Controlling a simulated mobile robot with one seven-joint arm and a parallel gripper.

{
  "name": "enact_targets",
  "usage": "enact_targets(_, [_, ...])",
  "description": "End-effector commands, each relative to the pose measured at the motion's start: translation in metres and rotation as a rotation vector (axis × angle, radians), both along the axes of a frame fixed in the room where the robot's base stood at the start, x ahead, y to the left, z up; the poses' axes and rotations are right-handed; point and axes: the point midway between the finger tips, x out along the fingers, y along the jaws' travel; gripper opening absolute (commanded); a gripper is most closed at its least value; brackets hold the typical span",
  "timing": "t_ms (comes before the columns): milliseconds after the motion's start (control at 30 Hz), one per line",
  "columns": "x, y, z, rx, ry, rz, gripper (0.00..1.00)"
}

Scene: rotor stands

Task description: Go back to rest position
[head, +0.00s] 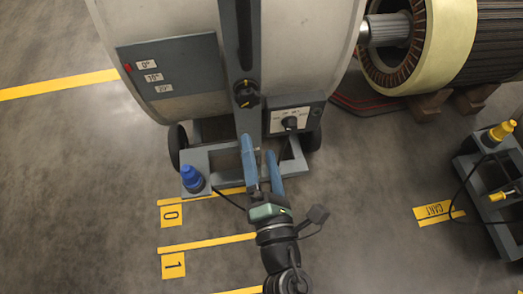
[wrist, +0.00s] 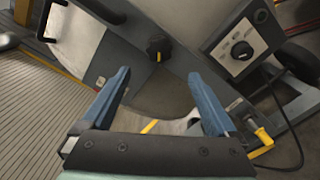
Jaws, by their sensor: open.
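My gripper (head: 261,160) is in the lower middle of the head view, with its two blue fingers reaching toward the rotor stand. In the wrist view my gripper (wrist: 165,100) is open, with nothing between its fingers. Beyond the fingertips is the grey upright post (head: 242,60) of the stand, with a black knob (head: 246,93) bearing a yellow mark. The knob also shows in the wrist view (wrist: 158,47), apart from the fingers. A control box (head: 294,118) with a dial is to the right of the post.
A large pale drum (head: 300,40) carries a labelled panel (head: 172,68). A blue plug (head: 192,179) stands on the stand's base at left. A copper-wound rotor (head: 440,45) lies at upper right. A cart (head: 480,165) with yellow plugs is at right. Floor at lower left is clear, with yellow numbered markings.

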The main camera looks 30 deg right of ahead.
Motion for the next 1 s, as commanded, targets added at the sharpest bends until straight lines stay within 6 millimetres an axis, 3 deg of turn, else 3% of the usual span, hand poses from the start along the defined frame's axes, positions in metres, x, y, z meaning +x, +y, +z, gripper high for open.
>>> enact_targets(200, [-0.009, 0.002, 0.000, 0.000, 0.000, -0.001, 0.94])
enact_targets(767, [-0.008, 0.002, 0.002, 0.004, -0.005, -0.001, 0.94])
enact_targets(867, [0.002, 0.000, 0.020, 0.046, -0.058, -0.006, 0.94])
enact_targets(967, [0.024, -0.005, 0.064, 0.169, -0.188, -0.013, 0.94])
enact_targets(1000, [0.035, -0.007, 0.088, 0.243, -0.260, -0.010, 0.94])
